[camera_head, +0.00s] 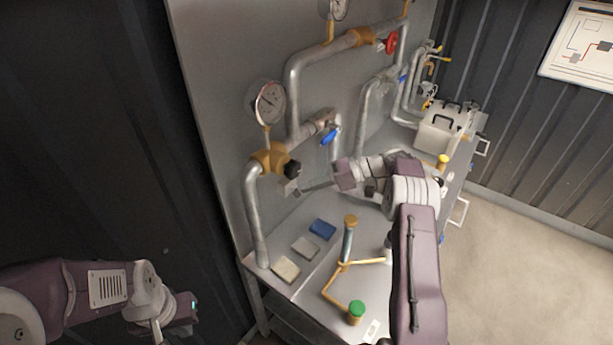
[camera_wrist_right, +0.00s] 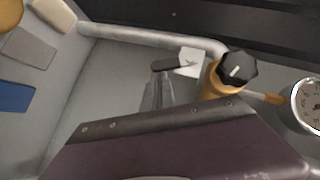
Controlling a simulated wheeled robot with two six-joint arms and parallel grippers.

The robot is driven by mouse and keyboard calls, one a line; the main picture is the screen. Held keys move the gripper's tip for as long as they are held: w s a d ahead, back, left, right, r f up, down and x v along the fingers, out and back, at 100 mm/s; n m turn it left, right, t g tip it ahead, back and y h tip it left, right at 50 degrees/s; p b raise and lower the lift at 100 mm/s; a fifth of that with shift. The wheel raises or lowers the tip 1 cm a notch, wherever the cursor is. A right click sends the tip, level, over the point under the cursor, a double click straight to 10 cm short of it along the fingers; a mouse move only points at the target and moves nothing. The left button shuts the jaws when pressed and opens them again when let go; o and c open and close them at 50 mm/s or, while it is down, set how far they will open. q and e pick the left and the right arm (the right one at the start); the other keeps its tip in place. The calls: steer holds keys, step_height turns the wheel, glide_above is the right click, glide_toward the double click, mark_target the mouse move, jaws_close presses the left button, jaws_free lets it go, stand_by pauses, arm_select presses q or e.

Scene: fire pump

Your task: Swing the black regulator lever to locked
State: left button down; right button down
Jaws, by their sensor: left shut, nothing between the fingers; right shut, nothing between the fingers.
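A short black bar, apparently the regulator lever (camera_wrist_right: 166,65), reaches left from a small white block (camera_wrist_right: 189,62) in the right wrist view. The block (camera_head: 287,186) also shows in the head view, below a black knob (camera_head: 292,170) on a brass valve body (camera_head: 268,160). The knob (camera_wrist_right: 237,69) is right of the block in the wrist view. My right gripper (camera_head: 302,191) is shut and empty, its fingertips (camera_wrist_right: 159,84) close by the black bar; whether they touch it I cannot tell. My left gripper (camera_head: 182,310) is shut, low at the left, away from the bench.
A pressure gauge (camera_head: 269,102) stands above the valve, and a blue handle (camera_head: 330,134) is to its right. A blue block (camera_head: 322,229), flat pads and a yellow pipe piece with a green cap (camera_head: 356,309) are on the metal bench. Grey pipes run along the back panel.

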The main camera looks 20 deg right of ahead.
steer(key=shift+s+a+f, duration=0.1)
steer(key=shift+s+a, duration=0.15)
steer(key=shift+s, duration=0.1)
arm_select(q)
steer(key=shift+s+a+f, duration=0.15)
steer(key=shift+s+f, duration=0.1)
steer(key=shift+f, duration=0.25)
steer(key=shift+w, duration=0.1)
arm_select(e)
steer(key=shift+w, duration=0.1)
arm_select(q)
steer(key=shift+r, duration=0.3)
arm_select(e)
steer(key=shift+r, duration=0.75)
steer(key=shift+d, duration=0.2)
